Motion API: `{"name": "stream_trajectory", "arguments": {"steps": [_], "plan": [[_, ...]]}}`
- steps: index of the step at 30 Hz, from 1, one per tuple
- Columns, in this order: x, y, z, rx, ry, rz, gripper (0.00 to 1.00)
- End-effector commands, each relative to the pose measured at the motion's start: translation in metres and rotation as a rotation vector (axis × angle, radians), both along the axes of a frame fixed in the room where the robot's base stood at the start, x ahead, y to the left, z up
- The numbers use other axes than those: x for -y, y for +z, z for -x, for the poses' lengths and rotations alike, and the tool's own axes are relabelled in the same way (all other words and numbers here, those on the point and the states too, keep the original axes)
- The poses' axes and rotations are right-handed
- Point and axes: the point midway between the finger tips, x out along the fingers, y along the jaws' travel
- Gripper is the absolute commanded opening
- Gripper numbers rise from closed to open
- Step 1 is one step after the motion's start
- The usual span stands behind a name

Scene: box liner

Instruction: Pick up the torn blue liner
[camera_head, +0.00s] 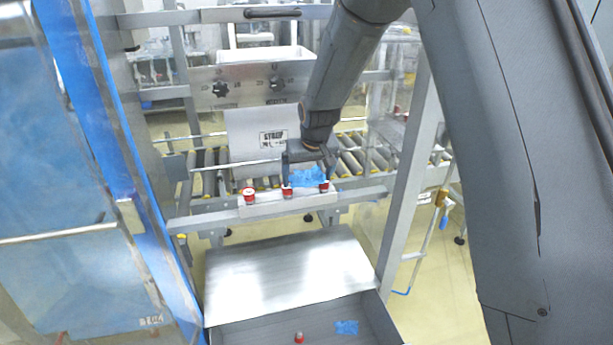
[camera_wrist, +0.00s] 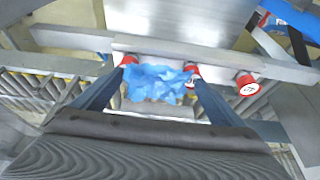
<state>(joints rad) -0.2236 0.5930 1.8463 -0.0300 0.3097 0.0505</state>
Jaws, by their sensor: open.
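A crumpled, torn blue liner (camera_head: 307,178) shows at the grey bar with red buttons, in front of the roller conveyor. My gripper (camera_head: 306,181) is open, with one finger on each side of this liner. A smaller flat blue scrap (camera_head: 347,327) lies in the grey bin below.
Red buttons (camera_head: 249,196) sit along the bar, two of them close to my fingertips. A white labelled box (camera_head: 250,138) stands on the rollers behind. A sloped metal plate (camera_head: 285,268) leads to the grey bin (camera_head: 240,335), which also holds a small red piece (camera_head: 299,338).

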Motion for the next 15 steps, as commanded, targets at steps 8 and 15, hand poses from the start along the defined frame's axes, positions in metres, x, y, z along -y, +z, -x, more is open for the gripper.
{"name": "stream_trajectory", "arguments": {"steps": [8, 15], "plan": [[0.0000, 0.0003, 0.0000, 0.000, 0.000, 0.000, 0.70], [0.0000, 0.0005, 0.0001, 0.000, 0.000, 0.000, 0.49]]}}
